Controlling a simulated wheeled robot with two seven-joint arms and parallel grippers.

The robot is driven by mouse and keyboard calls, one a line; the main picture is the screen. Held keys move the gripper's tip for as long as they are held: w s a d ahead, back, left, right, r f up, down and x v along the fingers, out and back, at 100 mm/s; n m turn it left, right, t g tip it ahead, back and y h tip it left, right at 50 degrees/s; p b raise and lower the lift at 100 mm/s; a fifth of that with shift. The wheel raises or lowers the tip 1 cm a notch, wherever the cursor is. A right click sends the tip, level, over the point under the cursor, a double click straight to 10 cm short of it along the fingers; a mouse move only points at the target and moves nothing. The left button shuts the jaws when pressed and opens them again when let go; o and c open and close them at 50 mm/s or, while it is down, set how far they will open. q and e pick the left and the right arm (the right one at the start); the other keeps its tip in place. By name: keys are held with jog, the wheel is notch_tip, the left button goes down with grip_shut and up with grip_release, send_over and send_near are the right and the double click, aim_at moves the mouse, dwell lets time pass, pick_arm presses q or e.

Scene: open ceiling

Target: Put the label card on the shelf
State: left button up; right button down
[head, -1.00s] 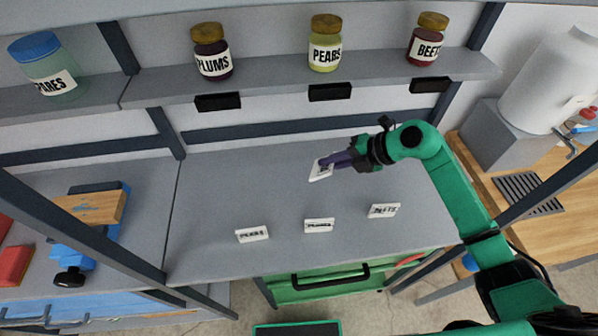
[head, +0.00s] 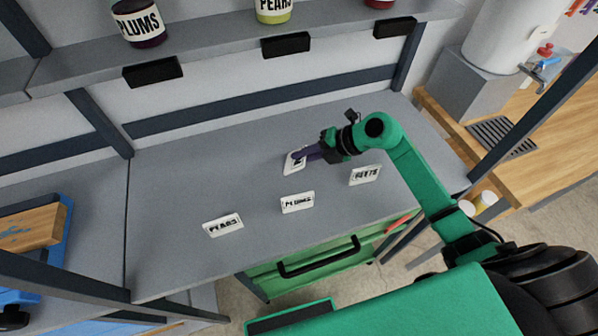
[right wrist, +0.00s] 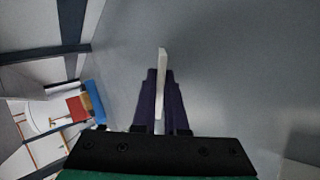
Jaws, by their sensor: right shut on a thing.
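My right gripper (head: 307,154) is shut on a white label card (head: 291,165), above or near the grey worktop. Its lettering is mostly covered and unreadable. In the right wrist view the card (right wrist: 162,65) shows edge-on between the dark fingers (right wrist: 160,105). Three white cards stand on the worktop: one seems to read PEARS (head: 223,225), one PLUMS (head: 297,202) and one BEETS (head: 365,175). The grey shelf (head: 215,60) at the back has black holders on its front edge: left (head: 153,72), middle (head: 286,46), right (head: 394,26). My left gripper is out of view.
On the shelf stand a PLUMS jar (head: 138,22), a PEARS jar (head: 273,8) and a third jar (head: 380,3), cut off above. A dark post (head: 540,95) slants at the right. A green drawer (head: 315,262) is below the worktop.

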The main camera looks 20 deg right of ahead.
jog(key=c, duration=1.1)
grip_release()
jog(key=p+v, duration=0.4)
jog(key=v, duration=0.3)
jog(key=shift+s+d+r+p, duration=0.15)
jog(key=shift+d+r+p, duration=0.05)
jog(key=shift+r+p, duration=0.15)
jog(key=shift+s+d, duration=0.1)
jog(key=shift+d, duration=0.05)
